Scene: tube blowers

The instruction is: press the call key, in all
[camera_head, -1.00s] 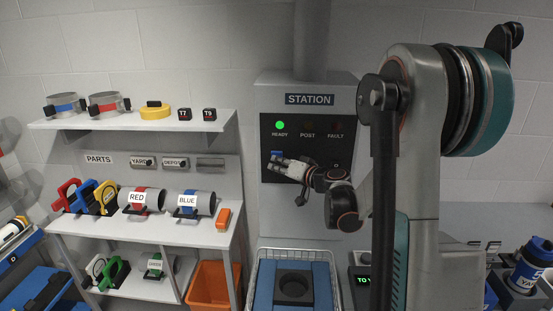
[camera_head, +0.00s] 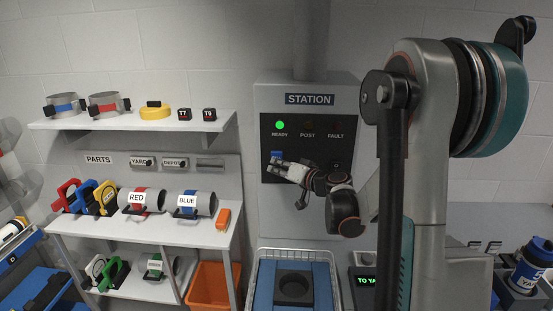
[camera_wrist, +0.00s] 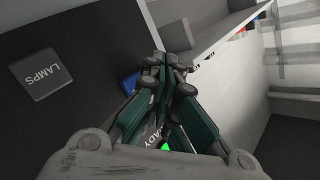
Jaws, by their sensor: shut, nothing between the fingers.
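The station (camera_head: 310,97) is a grey cabinet with a black panel. A blue key (camera_head: 277,154) sits on the panel's left side, and part of it shows beside my fingers in the wrist view (camera_wrist: 130,84). No label can be read on it, so I cannot tell if it is the call key. A grey key marked LAMPS (camera_wrist: 41,73) is on the dark panel in the wrist view. My gripper (camera_head: 272,168) is shut and empty, just below the blue key in the head view. I cannot tell whether it touches the panel.
The READY lamp (camera_head: 280,125) is lit green; POST and FAULT are dark. A wire basket (camera_head: 262,262) with a blue holder stands below the station. A small display (camera_head: 366,281) shows green text. The parts shelf (camera_head: 128,121) is at left, an orange bin (camera_head: 208,282) beneath.

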